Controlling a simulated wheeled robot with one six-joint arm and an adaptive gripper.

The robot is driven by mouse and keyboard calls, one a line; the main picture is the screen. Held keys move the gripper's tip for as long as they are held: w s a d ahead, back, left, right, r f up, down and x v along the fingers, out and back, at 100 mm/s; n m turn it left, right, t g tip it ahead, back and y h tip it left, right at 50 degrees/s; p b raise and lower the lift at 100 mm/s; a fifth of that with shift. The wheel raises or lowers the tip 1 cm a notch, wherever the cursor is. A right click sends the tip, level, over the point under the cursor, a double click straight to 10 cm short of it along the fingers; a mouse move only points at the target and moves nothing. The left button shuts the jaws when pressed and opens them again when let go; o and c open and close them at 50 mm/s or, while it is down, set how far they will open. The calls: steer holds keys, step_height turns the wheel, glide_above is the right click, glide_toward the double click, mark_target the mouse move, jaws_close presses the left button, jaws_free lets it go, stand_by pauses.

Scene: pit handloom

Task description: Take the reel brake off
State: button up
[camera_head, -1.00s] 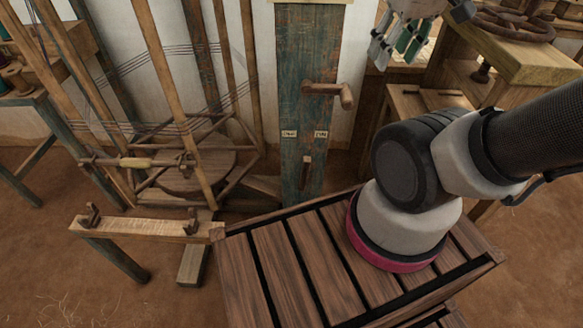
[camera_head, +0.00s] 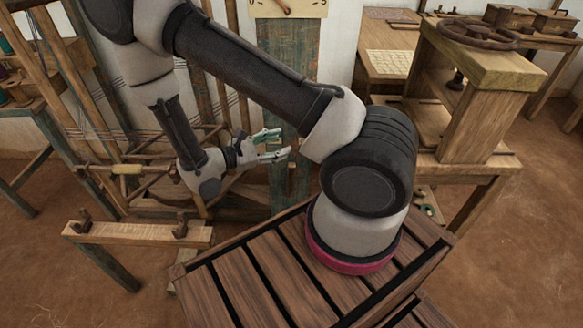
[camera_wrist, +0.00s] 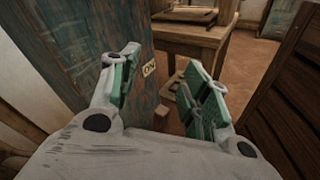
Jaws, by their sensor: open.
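The weathered blue-green post (camera_head: 290,48) stands behind my arm; it also fills the left of the wrist view (camera_wrist: 65,60). A small plate marked "ON" (camera_wrist: 149,70) is on the post, beyond my left finger. A small wooden peg (camera_wrist: 162,111), possibly the brake lever, sticks out below the plate, between and beyond the fingers. My gripper (camera_head: 279,145) is open and empty, in front of the post at about label height. Its green-padded fingers also show in the wrist view (camera_wrist: 163,68). No contact with the post or peg is clear. The other label is hidden.
A wooden reel frame (camera_head: 130,169) with threads stands left of the post, and a wooden rail (camera_head: 135,233) with brackets stands before it. A slatted wooden top (camera_head: 245,285) lies in front.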

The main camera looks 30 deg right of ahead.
mark_target(289, 170)
steer(key=f+n+t, duration=0.2)
steer(key=f, duration=0.2)
steer(key=s+f+n+t, duration=0.1)
steer(key=f+n+t, duration=0.2)
steer(key=f, duration=0.1)
steer(key=s+f+n+t, duration=0.1)
steer(key=f+n+t, duration=0.1)
steer(key=f, duration=0.3)
steer(key=shift+s+a, duration=0.1)
steer(key=shift+a, duration=0.25)
steer(key=shift+d, duration=0.35)
steer(key=shift+x, duration=3.4)
steer(key=shift+r, duration=0.1)
